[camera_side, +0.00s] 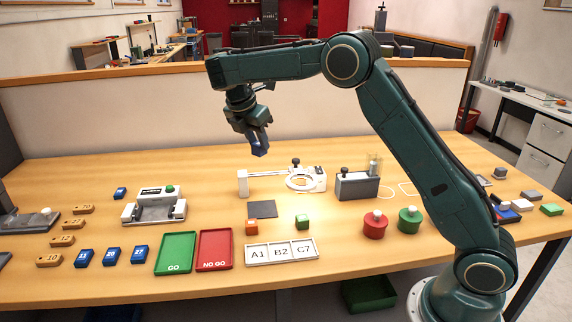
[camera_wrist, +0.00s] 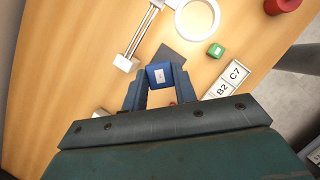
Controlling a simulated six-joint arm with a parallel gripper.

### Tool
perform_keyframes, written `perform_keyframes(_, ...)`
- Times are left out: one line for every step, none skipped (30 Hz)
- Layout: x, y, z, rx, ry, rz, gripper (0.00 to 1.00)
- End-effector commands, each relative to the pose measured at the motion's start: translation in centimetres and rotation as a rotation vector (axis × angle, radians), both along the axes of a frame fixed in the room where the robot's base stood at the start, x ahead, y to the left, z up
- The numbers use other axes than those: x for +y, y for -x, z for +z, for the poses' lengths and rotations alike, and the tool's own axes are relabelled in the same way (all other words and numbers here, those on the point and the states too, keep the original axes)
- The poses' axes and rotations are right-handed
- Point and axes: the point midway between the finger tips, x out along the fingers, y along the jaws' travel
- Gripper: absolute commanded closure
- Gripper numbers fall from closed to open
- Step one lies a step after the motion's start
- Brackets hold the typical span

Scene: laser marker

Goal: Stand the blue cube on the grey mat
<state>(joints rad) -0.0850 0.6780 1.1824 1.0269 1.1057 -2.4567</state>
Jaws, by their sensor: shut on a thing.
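A blue cube (camera_wrist: 159,76) with a pale label on its face is between the two fingers of my gripper (camera_wrist: 157,88) in the wrist view. My gripper (camera_side: 258,143) is shut on it and holds it in the air well above the table in the side view, where the cube (camera_side: 260,151) looks tilted. The grey mat (camera_side: 262,209) lies flat and bare on the table, below and a little in front of the gripper. In the wrist view the mat (camera_wrist: 172,55) shows just beyond the cube, partly hidden by it.
An orange cube (camera_side: 252,227) and a green cube (camera_side: 302,222) lie near the mat. A white stand with a ring (camera_side: 303,180) is behind it. A label tray (camera_side: 281,251), a red tray (camera_side: 214,250) and a green tray (camera_side: 176,253) lie in front. Red and green knobs stand to the right.

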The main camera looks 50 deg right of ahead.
Motion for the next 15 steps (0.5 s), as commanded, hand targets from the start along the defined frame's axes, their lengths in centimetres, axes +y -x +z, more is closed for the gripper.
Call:
perform_keyframes(0.0, 0.1, -0.5, 0.001, -0.001, 0.001, 0.93)
perform_keyframes(0.0, 0.1, -0.8, 0.002, -0.001, -0.001, 0.93)
perform_keyframes(0.0, 0.1, -1.5, 0.003, 0.0, 0.0, 0.93)
perform_keyframes(0.0, 0.1, -1.9, 0.004, 0.0, 0.001, 0.93)
perform_keyframes(0.0, 0.1, -2.3, 0.004, 0.001, 0.001, 0.93)
perform_keyframes(0.0, 0.1, -2.9, 0.003, 0.0, 0.0, 0.93)
perform_keyframes(0.0, 0.1, -3.4, 0.003, -0.002, 0.0, 0.93)
perform_keyframes(0.0, 0.1, -3.8, 0.002, -0.002, 0.0, 0.93)
perform_keyframes(0.0, 0.1, -4.7, 0.005, -0.001, 0.0, 0.93)
perform_keyframes(0.0, 0.1, -5.3, 0.005, -0.001, -0.001, 0.93)
perform_keyframes(0.0, 0.1, -5.9, 0.004, -0.001, 0.0, 0.93)
perform_keyframes(0.0, 0.1, -6.6, 0.004, -0.003, -0.001, 0.93)
perform_keyframes(0.0, 0.1, -7.2, 0.004, -0.001, -0.001, 0.93)
perform_keyframes(0.0, 0.1, -7.8, 0.004, -0.001, -0.002, 0.93)
perform_keyframes(0.0, 0.1, -8.5, 0.004, -0.001, -0.002, 0.93)
